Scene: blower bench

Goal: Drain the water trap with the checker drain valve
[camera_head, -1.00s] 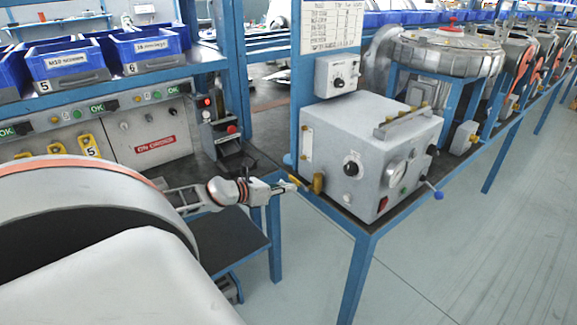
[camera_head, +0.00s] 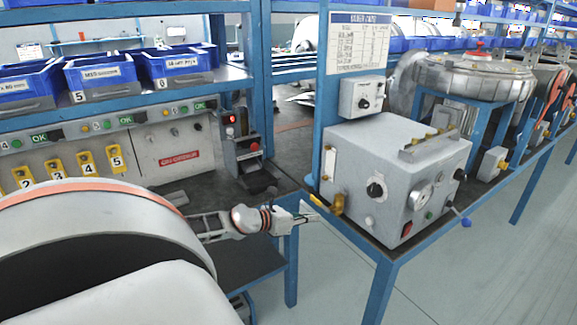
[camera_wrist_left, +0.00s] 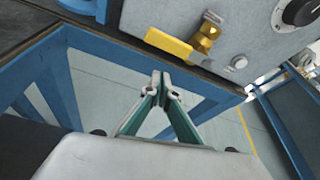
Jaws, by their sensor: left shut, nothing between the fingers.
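The checker (camera_head: 395,165) is a grey box with a round gauge and a black knob, on a blue-framed bench. Its drain valve (camera_head: 338,205) is a small brass fitting low on the near left face. In the left wrist view the brass valve body (camera_wrist_left: 207,36) carries a yellow lever (camera_wrist_left: 168,42) that sticks out to the left, roughly level. My left gripper (camera_head: 318,217) is just left of the valve and a little lower. Its fingertips (camera_wrist_left: 165,82) are together and empty, apart from the lever. My right gripper is not in view. I cannot make out a water trap.
The blue bench edge (camera_wrist_left: 95,50) runs close to the fingers, with open floor (camera_head: 340,270) below. A blue-tipped lever (camera_head: 464,220) sticks out at the checker's right. A post with a control box (camera_head: 361,96) stands behind it.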

